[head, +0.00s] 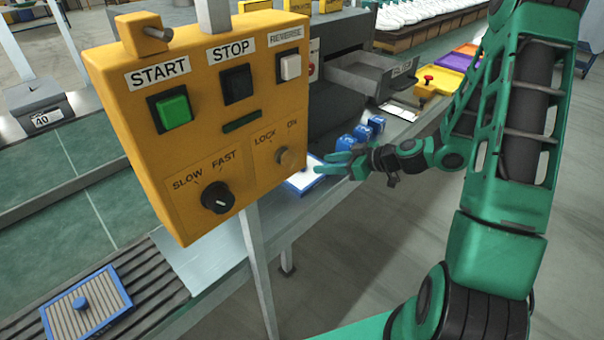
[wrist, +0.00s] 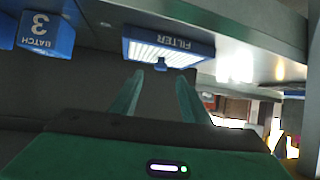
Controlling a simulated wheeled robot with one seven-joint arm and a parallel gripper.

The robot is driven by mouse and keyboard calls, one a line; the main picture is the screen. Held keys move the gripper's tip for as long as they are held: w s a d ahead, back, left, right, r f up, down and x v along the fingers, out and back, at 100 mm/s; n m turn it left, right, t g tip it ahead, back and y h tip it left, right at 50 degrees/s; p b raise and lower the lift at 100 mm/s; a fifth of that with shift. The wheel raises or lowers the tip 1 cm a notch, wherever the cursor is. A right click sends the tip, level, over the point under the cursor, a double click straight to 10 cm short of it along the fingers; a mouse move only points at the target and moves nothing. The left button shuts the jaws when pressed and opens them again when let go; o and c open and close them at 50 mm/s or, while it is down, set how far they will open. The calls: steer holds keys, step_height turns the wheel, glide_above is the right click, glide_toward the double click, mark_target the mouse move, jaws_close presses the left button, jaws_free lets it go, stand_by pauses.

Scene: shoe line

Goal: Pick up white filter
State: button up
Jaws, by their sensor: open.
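The white filter (head: 303,186) lies on the metal ledge behind the yellow control box, which hides part of it. In the wrist view the filter (wrist: 168,50) has a white pleated face, a blue frame marked FILTER and a small blue knob (wrist: 176,64). My gripper (head: 324,163) is open and empty, just over the filter's right side. In the wrist view my gripper (wrist: 158,84) has its two green fingers spread, with the filter and its knob beyond the tips. I cannot tell whether the fingers touch it.
The yellow control box (head: 240,125) stands close to my gripper. Several blue batch blocks (head: 362,134) sit beside it; one marked BATCH 3 shows in the wrist view (wrist: 45,36). A grey blue-framed filter (head: 110,300) lies on rollers at lower left. An open grey drawer (head: 370,75) is behind.

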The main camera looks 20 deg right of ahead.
mark_target(308, 171)
steer(key=shift+r+x, duration=0.1)
steer(key=shift+x, duration=1.9)
steer(key=shift+r+x, duration=0.15)
steer(key=shift+x, duration=1.85)
steer(key=shift+a, duration=0.1)
jaws_close()
steer(key=shift+r, duration=0.15)
